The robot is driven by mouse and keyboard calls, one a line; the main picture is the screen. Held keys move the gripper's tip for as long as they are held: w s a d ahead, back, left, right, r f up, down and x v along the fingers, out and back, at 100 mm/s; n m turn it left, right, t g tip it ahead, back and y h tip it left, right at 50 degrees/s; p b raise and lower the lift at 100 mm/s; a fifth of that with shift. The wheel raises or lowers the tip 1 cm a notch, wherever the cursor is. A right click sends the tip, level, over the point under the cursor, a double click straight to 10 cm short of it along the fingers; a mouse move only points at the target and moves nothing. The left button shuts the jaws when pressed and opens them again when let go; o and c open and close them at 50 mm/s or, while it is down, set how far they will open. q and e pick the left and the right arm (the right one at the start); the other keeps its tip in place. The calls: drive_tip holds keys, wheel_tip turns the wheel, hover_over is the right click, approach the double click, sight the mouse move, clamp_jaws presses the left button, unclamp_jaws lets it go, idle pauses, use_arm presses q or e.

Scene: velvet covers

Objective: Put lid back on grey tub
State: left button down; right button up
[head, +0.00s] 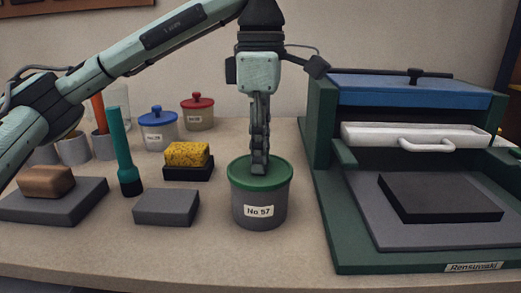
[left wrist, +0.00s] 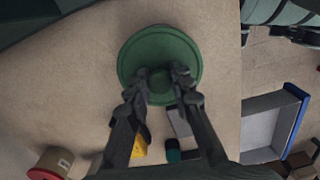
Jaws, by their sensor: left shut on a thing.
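The grey tub (head: 259,206) with a "No 57" label stands on the table in the middle of the head view. The green lid (head: 240,174) sits over the tub's mouth and looks level; I cannot tell whether it is fully seated. My left gripper (head: 259,165) points straight down over the lid's centre. In the left wrist view the green lid (left wrist: 160,47) lies under the fingers, and my left gripper (left wrist: 159,84) is shut on its round knob. The lid hides most of the tub in that view. My right gripper is not in view.
A green press (head: 326,215) with a white handled drawer stands close at the right. A grey block (head: 166,207), a yellow sponge (head: 187,154) and a teal-handled tool (head: 123,150) stand at the left. Blue-lidded (head: 159,135) and red-lidded (head: 197,116) tubs are behind. Table in front is clear.

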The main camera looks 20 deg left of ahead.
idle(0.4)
use_arm(q)
drive_tip(key=c, duration=0.8)
unclamp_jaws()
drive_tip(key=shift+o, duration=0.2)
drive_tip(key=shift+r, duration=0.1)
drive_tip(key=shift+r+p, duration=1.65)
drive_tip(key=shift+r, duration=1.75)
drive_tip(key=shift+c, duration=0.4)
clamp_jaws()
